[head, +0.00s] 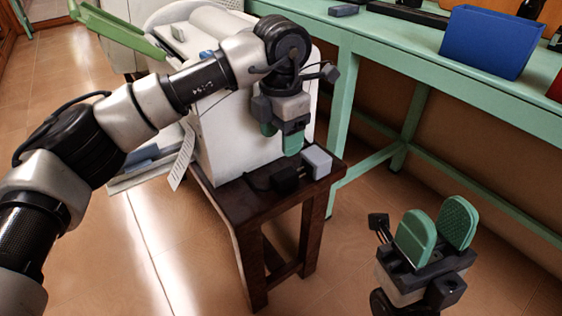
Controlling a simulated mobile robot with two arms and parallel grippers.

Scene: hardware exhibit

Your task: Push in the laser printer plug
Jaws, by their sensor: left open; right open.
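The laser printer (235,125) is a white box on a small dark wooden stool. A black plug (285,180) with a dark cord lies on the stool top in front of the printer. A light grey socket block (317,160) sits just right of the plug, near the stool's edge. The plug points toward it; I cannot tell whether its prongs touch the block. My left gripper (281,137) points down with green fingers apart, empty, above and behind the plug. My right gripper (436,225) is open and empty, right of the stool, pointing up.
The wooden stool (250,207) stands on a tiled floor. A green workbench (400,55) runs along the right, carrying a blue bin (487,42). My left arm crosses in front of the printer. The floor between stool and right gripper is clear.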

